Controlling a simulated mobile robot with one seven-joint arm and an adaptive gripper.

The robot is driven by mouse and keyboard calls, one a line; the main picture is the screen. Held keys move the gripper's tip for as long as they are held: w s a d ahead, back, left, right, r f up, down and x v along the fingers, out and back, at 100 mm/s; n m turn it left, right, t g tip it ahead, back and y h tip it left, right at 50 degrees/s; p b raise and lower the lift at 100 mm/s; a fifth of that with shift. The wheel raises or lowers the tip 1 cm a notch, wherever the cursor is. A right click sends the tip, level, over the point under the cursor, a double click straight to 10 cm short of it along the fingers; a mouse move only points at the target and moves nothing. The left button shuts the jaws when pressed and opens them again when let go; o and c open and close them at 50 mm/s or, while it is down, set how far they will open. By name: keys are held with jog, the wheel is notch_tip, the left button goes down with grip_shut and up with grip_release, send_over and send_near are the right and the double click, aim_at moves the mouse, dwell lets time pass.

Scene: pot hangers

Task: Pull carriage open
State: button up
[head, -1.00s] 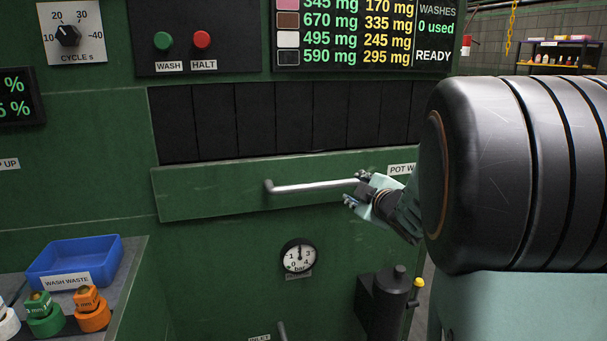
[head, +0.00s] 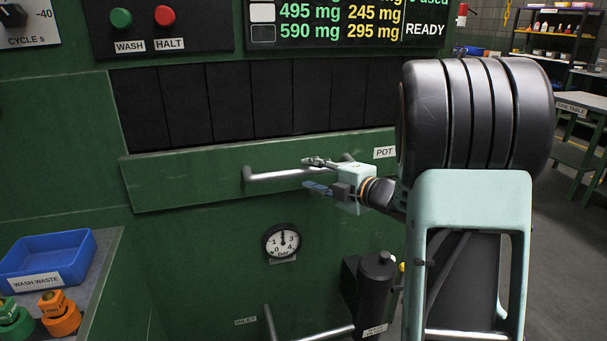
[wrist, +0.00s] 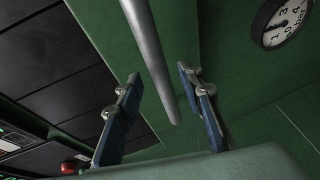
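The carriage front is a long green panel (head: 200,178) below a row of dark slats, flush with the green machine as far as I can see. A grey bar handle (head: 262,174) runs across it, and its right part is partly hidden by my gripper. My gripper (head: 310,174) is open at the handle's right half, one finger near its upper side and one below. In the wrist view the handle (wrist: 152,55) passes between the two spread fingers (wrist: 158,75), with a gap on each side. I cannot tell how deep it sits between them.
A pressure gauge (head: 282,241) is below the panel. A black cylinder (head: 376,285) stands below my gripper. A blue bin (head: 48,262) and coloured knobs sit on a ledge at lower left. WASH (head: 121,18) and HALT (head: 165,16) buttons are above. Open floor lies at right.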

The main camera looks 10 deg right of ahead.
aim_at(307, 173)
jog(key=shift+x, duration=1.85)
grip_shut()
